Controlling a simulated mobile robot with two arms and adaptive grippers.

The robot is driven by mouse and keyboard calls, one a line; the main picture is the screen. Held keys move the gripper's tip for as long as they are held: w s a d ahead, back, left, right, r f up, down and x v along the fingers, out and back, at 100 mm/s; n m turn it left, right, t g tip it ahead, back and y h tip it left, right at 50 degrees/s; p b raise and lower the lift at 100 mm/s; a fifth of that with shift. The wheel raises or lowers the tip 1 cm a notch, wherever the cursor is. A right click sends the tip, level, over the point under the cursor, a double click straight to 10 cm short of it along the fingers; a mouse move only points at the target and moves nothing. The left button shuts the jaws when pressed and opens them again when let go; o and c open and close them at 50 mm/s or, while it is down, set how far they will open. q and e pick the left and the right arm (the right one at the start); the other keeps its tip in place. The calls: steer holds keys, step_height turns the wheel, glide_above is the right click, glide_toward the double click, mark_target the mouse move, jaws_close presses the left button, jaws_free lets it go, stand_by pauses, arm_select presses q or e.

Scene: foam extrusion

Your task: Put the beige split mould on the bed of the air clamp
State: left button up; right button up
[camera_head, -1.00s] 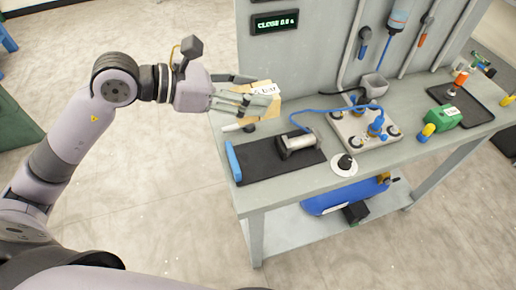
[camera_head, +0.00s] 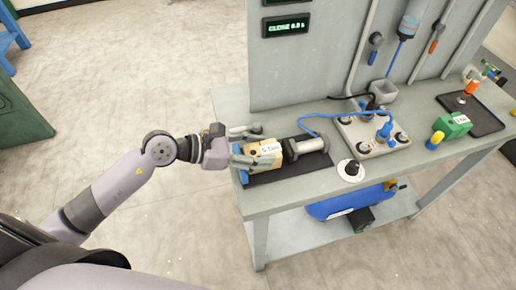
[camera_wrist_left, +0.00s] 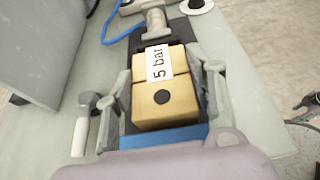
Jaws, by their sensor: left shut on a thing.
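The beige split mould (camera_head: 264,152), with a white "5 bar" label, is between the fingers of my left gripper (camera_head: 268,146). In the left wrist view the mould (camera_wrist_left: 165,105) has a finger on each side, a seam across it and a dark round hole. It is over the dark bed (camera_head: 300,168) of the air clamp, between the blue end bar (camera_head: 243,175) and the grey cylinder (camera_head: 305,146). The mould lines up roughly with the bed's length. Whether its underside touches the bed is hidden.
A valve plate (camera_head: 372,136) with blue hoses stands right of the clamp. A white disc with a black knob (camera_head: 351,170) is near the front edge. A white-handled tool (camera_wrist_left: 82,130) lies beside the left finger. A green device (camera_head: 452,126) stands farther right.

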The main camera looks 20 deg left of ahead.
arm_select(q)
steer(key=shift+f, duration=0.2)
steer(key=o, duration=1.4)
steer(key=shift+c, duration=0.2)
arm_select(e)
steer(key=shift+a+f, duration=0.15)
steer(key=shift+a, duration=0.3)
arm_select(q)
steer(key=shift+r, duration=0.1)
steer(key=shift+r, duration=0.15)
steer(key=shift+s+a, duration=0.2)
steer(key=shift+a, duration=0.05)
steer(key=b+v, duration=0.2)
steer(key=v, duration=0.9)
steer(key=shift+s+r, duration=0.15)
arm_select(e)
steer(key=shift+d+f, duration=0.2)
steer(key=shift+f, duration=0.85)
